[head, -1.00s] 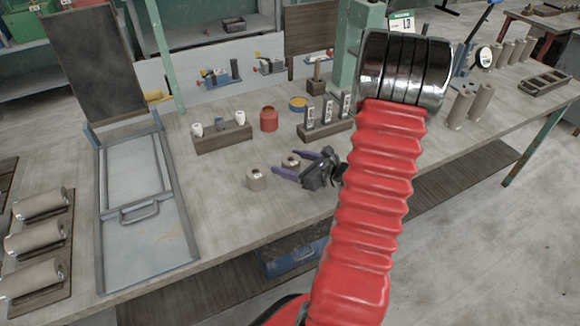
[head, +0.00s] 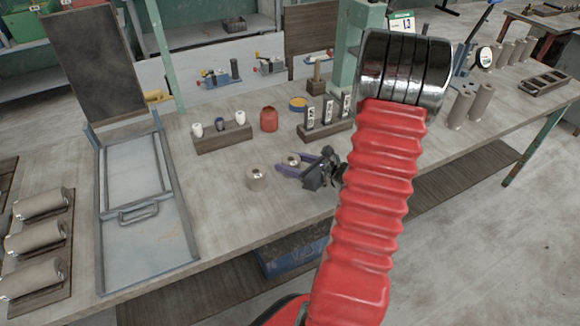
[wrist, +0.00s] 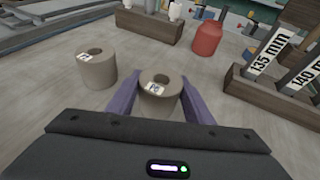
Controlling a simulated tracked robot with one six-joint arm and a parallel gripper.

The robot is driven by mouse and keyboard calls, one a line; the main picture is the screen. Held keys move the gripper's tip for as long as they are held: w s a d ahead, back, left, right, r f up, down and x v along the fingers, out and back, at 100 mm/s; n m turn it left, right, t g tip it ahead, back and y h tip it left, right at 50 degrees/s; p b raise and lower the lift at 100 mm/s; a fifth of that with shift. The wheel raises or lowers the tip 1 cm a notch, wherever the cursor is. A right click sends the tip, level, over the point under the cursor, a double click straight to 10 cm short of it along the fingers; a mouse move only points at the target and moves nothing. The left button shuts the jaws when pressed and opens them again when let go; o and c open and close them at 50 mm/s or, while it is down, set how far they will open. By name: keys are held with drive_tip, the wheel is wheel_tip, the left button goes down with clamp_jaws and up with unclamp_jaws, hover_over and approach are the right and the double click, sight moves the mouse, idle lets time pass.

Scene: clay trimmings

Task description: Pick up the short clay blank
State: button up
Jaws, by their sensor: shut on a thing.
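Two grey-brown clay cylinders with a hole in the top and a small white label stand on the bench. In the wrist view the right clay cylinder (wrist: 160,102) is between the purple fingers of my gripper (wrist: 160,80), which are shut on it. In the head view this cylinder (head: 292,160) is partly hidden by the gripper (head: 297,163). The left clay cylinder (wrist: 97,69) stands free beside it, and also shows in the head view (head: 256,178). The held cylinder looks upright and at bench level; I cannot tell whether its base touches.
A wooden block with small white pieces (head: 223,138) and a red jar (head: 268,119) stand behind. A rack of marked length gauges (head: 325,130) is to the right, close to my gripper. A metal tray frame (head: 150,245) lies left. Bench space in front is clear.

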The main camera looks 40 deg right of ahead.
drive_tip(key=shift+c, duration=1.4)
drive_tip(key=shift+r, duration=0.2)
wheel_tip(320, 180, up, 10)
drive_tip(key=shift+f, duration=0.15)
drive_tip(key=shift+s, duration=0.15)
